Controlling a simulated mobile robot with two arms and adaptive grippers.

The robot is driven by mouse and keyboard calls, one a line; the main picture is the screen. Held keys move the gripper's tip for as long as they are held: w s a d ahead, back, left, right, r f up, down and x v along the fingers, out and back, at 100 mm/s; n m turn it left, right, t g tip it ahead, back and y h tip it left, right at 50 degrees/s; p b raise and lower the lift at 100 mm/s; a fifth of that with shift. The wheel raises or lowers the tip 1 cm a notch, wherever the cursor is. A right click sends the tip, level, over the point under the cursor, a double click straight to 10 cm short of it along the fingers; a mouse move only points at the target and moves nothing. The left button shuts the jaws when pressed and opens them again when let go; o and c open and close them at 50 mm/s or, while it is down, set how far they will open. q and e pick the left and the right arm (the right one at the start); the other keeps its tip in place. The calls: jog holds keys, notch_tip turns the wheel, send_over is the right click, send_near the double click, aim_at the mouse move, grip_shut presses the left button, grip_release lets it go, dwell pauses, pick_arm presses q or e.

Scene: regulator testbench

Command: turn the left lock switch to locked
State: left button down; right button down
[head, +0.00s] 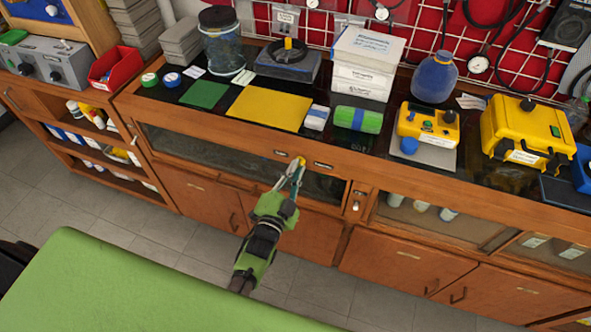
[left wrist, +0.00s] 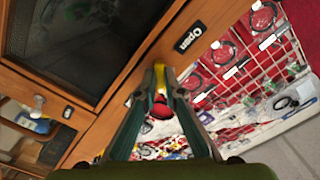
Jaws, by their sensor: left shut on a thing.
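The left lock switch (head: 301,161) shows as a small yellow piece on the wooden front rail of the bench, between two dark labels. My left gripper (head: 296,168) reaches up to it from below, with its fingers closed on it. In the left wrist view, the yellow part of the switch (left wrist: 159,73) sits between the fingertips of my left gripper (left wrist: 160,88), and a red round part shows just below. A dark label reading "Open" (left wrist: 190,38) is beside it on the wood. The fingers hide part of the switch. My right gripper is not in view.
The wooden bench (head: 230,145) has glass-fronted bays and doors below. A second small lock fitting (head: 356,202) is to the right. Yellow instruments (head: 525,130), boxes and mats stand on top. A green surface (head: 130,285) fills the lower left; grey floor (head: 180,240) is clear between.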

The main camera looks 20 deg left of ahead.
pick_arm(q)
jog(key=c, duration=2.1)
grip_release()
jog(key=shift+c, duration=0.2)
jog(key=s, duration=1.2)
jog(key=shift+a, duration=0.15)
